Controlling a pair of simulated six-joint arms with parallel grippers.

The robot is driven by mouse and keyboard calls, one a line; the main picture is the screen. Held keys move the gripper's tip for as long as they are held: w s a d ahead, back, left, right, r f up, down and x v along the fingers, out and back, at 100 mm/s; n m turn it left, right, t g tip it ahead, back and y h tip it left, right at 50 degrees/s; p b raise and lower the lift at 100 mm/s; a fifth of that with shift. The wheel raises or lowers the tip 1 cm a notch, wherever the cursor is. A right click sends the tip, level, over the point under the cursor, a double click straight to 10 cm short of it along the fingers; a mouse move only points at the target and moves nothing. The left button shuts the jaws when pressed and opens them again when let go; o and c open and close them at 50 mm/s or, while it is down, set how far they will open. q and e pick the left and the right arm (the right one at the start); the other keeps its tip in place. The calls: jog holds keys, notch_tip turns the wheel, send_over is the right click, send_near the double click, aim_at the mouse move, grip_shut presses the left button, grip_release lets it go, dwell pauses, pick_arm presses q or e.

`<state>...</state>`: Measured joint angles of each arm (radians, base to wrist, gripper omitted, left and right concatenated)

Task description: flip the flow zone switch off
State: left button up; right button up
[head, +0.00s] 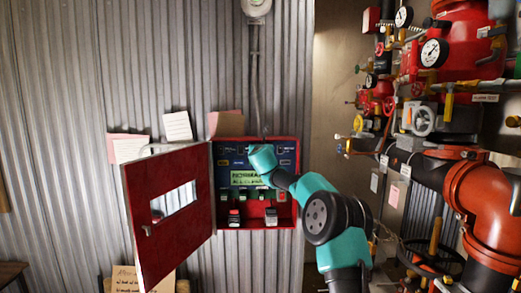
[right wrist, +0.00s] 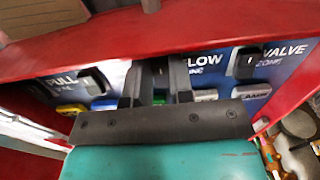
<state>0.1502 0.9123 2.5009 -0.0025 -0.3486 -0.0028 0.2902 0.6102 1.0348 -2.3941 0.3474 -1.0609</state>
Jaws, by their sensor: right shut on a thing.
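The red control box (head: 291,222) hangs on the corrugated wall with its door (head: 150,237) swung open to the left. My right gripper (head: 262,155) reaches the upper blue panel (head: 228,150) of the box. In the right wrist view its two dark fingers (right wrist: 158,80) are shut on the flow zone switch, left of the partly covered "FLOW ZONE" label (right wrist: 204,62). The fingers hide the switch, so its position cannot be told. Dark switches stand on either side, one near the "PULL" label (right wrist: 93,82) and one by the "VALVE ZONE" label (right wrist: 245,63). My left gripper is not in view.
Coloured tags, such as a yellow one (right wrist: 72,109), sit below the switches. A green "NORMAL" sign (head: 245,177) is lower in the box. Red pipes and valves (head: 465,200) crowd the right side. Paper notes (head: 177,126) are on the wall.

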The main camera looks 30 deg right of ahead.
grip_shut()
jog(key=shift+s+f+t+h, duration=0.1)
jog(key=shift+t+h, duration=0.2)
jog(key=shift+t, duration=0.3)
jog(key=o, duration=0.7)
grip_release()
jog(key=shift+s+a, duration=0.1)
jog(key=v, duration=1.7)
jog(key=shift+s+f, duration=0.1)
jog(key=shift+f, duration=0.1)
